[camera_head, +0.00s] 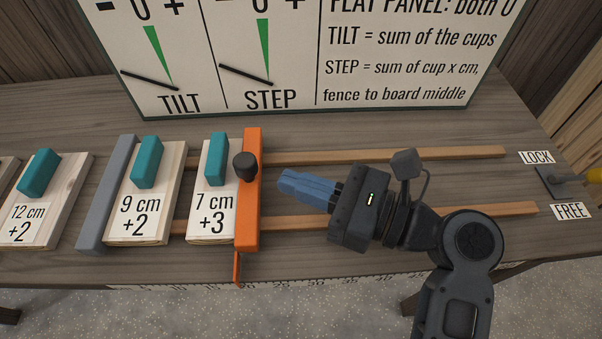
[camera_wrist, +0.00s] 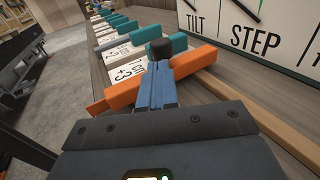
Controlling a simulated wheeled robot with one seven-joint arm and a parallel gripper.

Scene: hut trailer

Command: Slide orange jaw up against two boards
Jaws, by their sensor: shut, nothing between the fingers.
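The orange jaw (camera_head: 247,205) stands across two wooden rails, with a black knob (camera_head: 244,166) on it. The board marked 7 cm +3 (camera_head: 212,228) lies at its left side, apparently touching it. The board marked 9 cm +2 (camera_head: 138,228) lies against the grey bar (camera_head: 107,195), with a narrow gap between the two boards. My gripper (camera_head: 282,187) is shut and empty, its blue fingers right of the jaw and pointing at it. In the wrist view, the fingertips (camera_wrist: 157,72) appear close to the knob (camera_wrist: 160,48) and orange jaw (camera_wrist: 195,61); contact is unclear.
Teal blocks (camera_head: 147,162) sit on the boards. Another board, 12 cm +2 (camera_head: 45,215), lies left of the grey bar. A lever (camera_head: 565,178) between LOCK and FREE labels is at the far right. A sign panel (camera_head: 290,60) stands behind. The rails (camera_head: 440,155) are clear to the right.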

